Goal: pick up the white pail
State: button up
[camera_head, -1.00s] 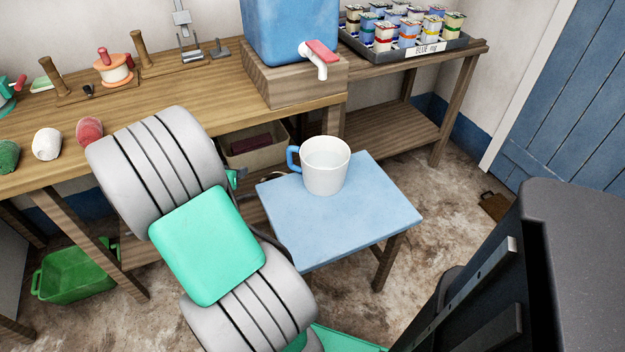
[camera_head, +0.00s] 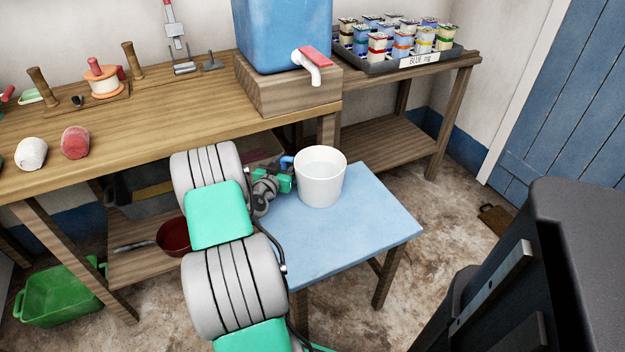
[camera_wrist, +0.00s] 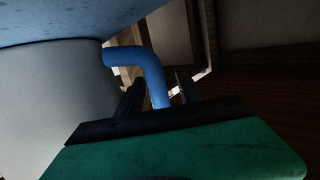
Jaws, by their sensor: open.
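The white pail (camera_head: 321,182) stands upright on the small blue-topped table (camera_head: 350,235), beneath the blue tank's tap. It looks like a large mug with a blue handle (camera_head: 287,161) on its left side. My gripper (camera_head: 287,172) is at the handle, left of the pail. In the wrist view the pail's pale wall (camera_wrist: 50,95) fills the left, and the blue handle (camera_wrist: 153,80) passes between the two dark fingers of my gripper (camera_wrist: 160,90). The fingers are apart, with a gap to the handle on the right. Finger contact with the handle cannot be told.
The blue tank (camera_head: 285,35) with its red-levered tap (camera_head: 312,62) sits on a wooden block just above and behind the pail. The wooden bench (camera_head: 150,120) edges close to my arm. A tray of cartons (camera_head: 405,62) is at back right. The blue tabletop is clear right of the pail.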

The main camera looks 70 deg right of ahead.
grip_shut()
dwell(1.2)
jog(key=shift+r, duration=0.2)
